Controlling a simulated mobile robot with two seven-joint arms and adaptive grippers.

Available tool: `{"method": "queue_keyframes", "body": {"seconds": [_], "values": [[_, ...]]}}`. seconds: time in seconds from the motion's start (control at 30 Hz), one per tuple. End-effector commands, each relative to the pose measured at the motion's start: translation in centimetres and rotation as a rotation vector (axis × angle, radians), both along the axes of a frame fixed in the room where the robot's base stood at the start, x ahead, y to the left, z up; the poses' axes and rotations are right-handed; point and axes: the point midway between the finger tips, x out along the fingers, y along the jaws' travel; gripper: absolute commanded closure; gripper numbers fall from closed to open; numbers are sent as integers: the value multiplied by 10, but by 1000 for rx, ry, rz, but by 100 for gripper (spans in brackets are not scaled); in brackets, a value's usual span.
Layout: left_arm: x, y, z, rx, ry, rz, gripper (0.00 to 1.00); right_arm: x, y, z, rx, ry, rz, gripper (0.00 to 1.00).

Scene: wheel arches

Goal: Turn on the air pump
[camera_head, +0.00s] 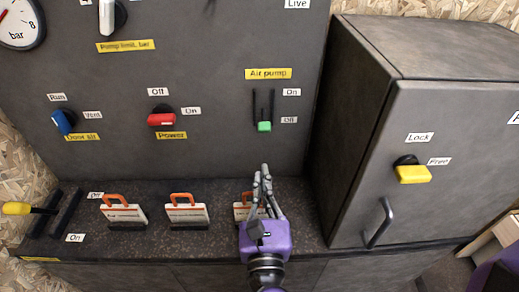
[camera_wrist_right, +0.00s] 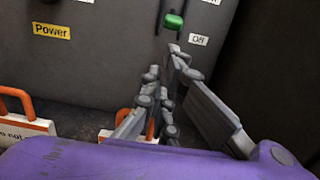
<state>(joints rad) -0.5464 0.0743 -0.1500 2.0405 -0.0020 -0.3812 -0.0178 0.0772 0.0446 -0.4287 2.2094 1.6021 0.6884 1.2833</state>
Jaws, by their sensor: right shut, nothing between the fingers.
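The air pump switch is a slotted lever with a green tip (camera_head: 264,126) on the dark panel, under the yellow "Air pump" label (camera_head: 268,73). Its tip is at the lower end, beside the "Off" label (camera_head: 289,120); "On" (camera_head: 291,92) is above. My right gripper (camera_head: 265,172), with a purple body, is shut and empty. It is below the green tip in the head view and apart from it. In the right wrist view the green tip (camera_wrist_right: 174,20) shows above the fingertips (camera_wrist_right: 172,50). My left gripper is not in view.
Three tags with orange handles stand on the ledge; one (camera_head: 242,211) is partly behind my right gripper. A red power knob (camera_head: 161,119) and blue door air knob (camera_head: 64,122) are to the left. A cabinet with a yellow handle (camera_head: 413,174) stands close on the right.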

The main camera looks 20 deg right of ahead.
Motion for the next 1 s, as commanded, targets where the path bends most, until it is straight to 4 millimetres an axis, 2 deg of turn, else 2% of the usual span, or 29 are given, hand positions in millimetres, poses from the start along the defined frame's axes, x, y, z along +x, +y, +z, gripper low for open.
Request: {"method": "queue_keyframes", "body": {"seconds": [0.23,0.33,0.7,0.83,1.0], "values": [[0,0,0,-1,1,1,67,1,0,1,-4,0,1,100],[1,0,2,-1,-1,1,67,8,-2,3,-6,-2,0,100],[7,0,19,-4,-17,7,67,70,-20,12,-9,-6,0,100],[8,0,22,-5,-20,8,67,85,-24,12,-9,-3,1,100],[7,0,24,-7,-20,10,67,95,-28,11,-7,0,0,100]]}}
